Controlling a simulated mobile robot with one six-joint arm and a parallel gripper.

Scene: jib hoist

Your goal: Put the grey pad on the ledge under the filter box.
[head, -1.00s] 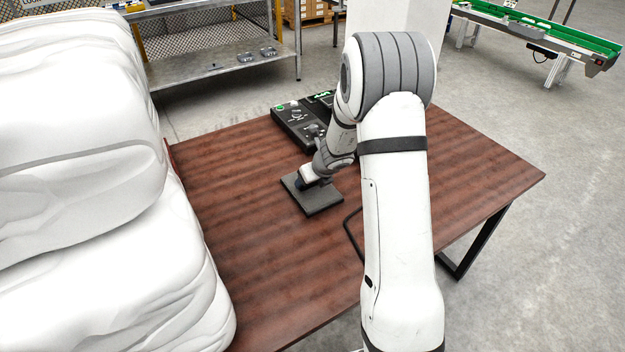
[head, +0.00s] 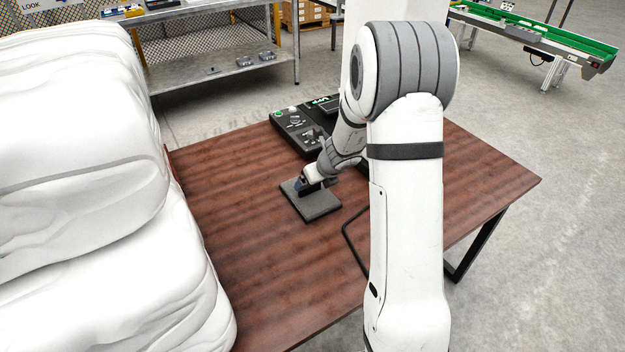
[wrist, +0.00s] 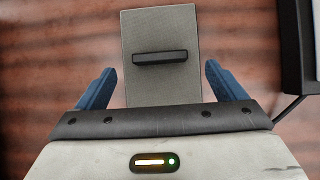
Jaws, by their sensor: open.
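The grey pad (head: 318,207) lies flat on the brown wooden table. In the wrist view the pad (wrist: 159,32) shows a dark raised bar handle (wrist: 160,57) across its top. My gripper (head: 304,186) is over the pad's left part in the head view. In the wrist view my gripper (wrist: 160,80) has its two blue fingers wide apart, one on each side of the pad's near part, with the bar ahead of them. Nothing is held. I cannot tell the exact height of the fingers above the table. I do not see a filter box or a ledge that I can make out.
A black control box (head: 300,130) with knobs and a green button stands on the table (head: 240,240) behind the pad. A large white wrapped stack (head: 90,180) is at the left. A dark frame and cable (wrist: 300,50) are at the right in the wrist view.

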